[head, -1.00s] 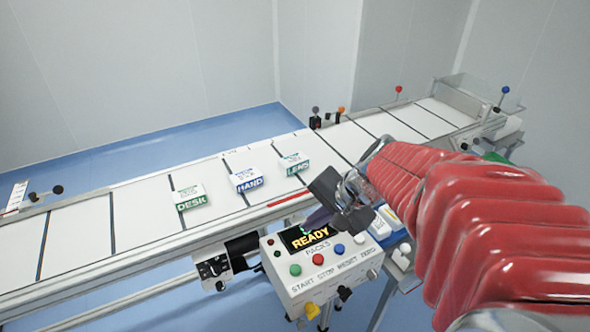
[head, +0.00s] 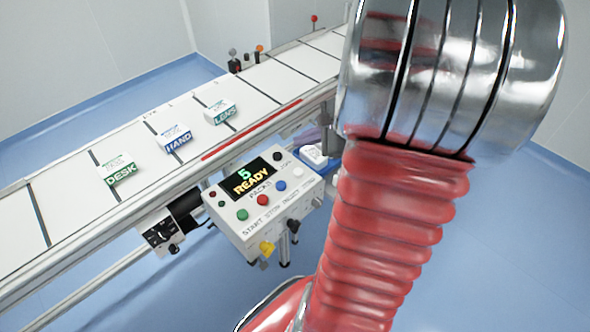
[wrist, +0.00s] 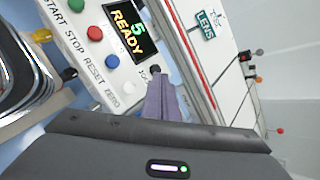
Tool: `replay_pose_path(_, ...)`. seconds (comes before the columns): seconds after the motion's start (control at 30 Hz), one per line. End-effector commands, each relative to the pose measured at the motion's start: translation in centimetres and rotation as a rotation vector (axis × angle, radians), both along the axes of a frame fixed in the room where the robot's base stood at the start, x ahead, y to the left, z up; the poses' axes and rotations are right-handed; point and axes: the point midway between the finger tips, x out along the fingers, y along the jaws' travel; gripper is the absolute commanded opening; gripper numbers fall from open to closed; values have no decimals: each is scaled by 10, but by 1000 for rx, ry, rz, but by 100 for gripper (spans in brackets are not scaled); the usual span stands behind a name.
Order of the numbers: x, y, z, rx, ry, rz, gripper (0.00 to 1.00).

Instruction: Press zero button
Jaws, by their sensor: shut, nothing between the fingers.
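The control box (head: 250,226) stands at the front of the conveyor. Its display (head: 251,177) reads "5 READY". A row of green, red, blue and white buttons runs along its face. The white button (head: 298,172) is at the right end; in the wrist view the white button (wrist: 129,88) lies beside the word ZERO. My gripper (wrist: 158,85) is shut and empty, its purple-grey fingers right of the white button in that view and apart from it in the picture. Their height above the box is unclear. In the head view my arm hides most of the gripper.
The conveyor (head: 70,215) carries DESK (head: 118,172), HAND (head: 175,138) and LENS (head: 220,111) packs. A dark knob (wrist: 155,72) shows by my fingertips in the wrist view. Yellow and black knobs (head: 267,248) project from the box's front. Blue floor is open at the right.

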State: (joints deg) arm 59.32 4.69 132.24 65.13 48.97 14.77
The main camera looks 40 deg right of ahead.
Motion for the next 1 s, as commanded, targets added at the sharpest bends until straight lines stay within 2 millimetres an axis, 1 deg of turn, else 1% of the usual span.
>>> replay_pose_path(0.17, 0, 0, -2, 0, 0, 2, 0)
replay_pose_path(0.37, 0, 1, -15, 1, 1, 2, 0)
replay_pose_path(1.0, 0, 0, -79, 2, 1, 1, 0)
